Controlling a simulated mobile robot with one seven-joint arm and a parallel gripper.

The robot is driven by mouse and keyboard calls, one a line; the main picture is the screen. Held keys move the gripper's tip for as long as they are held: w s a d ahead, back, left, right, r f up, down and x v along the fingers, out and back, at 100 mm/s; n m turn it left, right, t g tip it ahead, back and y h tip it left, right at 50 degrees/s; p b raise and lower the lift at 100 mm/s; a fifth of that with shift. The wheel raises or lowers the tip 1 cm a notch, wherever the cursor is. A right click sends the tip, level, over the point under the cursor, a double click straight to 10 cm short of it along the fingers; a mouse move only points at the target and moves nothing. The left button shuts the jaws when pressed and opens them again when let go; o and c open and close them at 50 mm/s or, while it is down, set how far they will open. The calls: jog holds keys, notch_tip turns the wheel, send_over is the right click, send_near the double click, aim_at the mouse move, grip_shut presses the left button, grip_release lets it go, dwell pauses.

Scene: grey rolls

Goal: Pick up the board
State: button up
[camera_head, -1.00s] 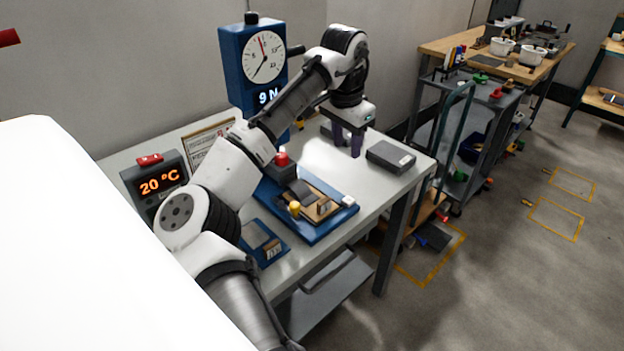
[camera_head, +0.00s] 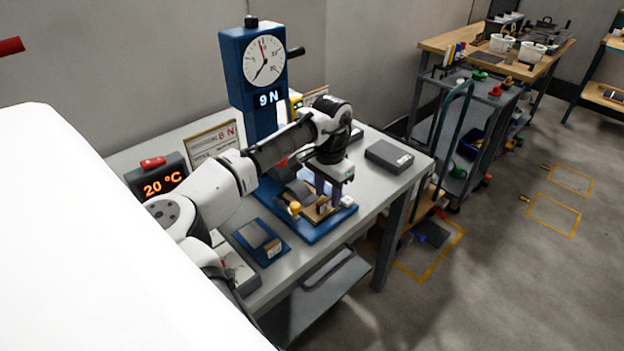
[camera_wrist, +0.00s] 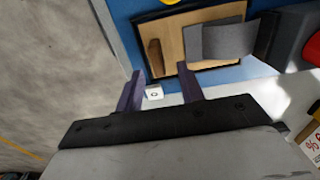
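The board is light wood with dark edges and a slot; in the wrist view the board (camera_wrist: 170,42) lies on a blue base, with a grey strip (camera_wrist: 222,40) across it. In the head view the board (camera_head: 312,214) is partly hidden behind my gripper (camera_head: 330,203). In the wrist view my gripper (camera_wrist: 162,70) is open, its two dark purple fingers apart with nothing held between them. The fingertips are near the board's edge on the slot side; whether they touch anything I cannot tell.
A small white marked block (camera_wrist: 154,93) shows between the fingers. A yellow knob (camera_head: 295,208) stands beside the board. The blue gauge stand (camera_head: 240,70) reads 9 N behind it. A small blue plate (camera_head: 275,253), grey box (camera_head: 390,155) and 20 °C display (camera_head: 160,182) stand on the table.

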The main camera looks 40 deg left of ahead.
jog(key=shift+f, duration=1.15)
grip_shut()
jog(key=shift+r, duration=0.15)
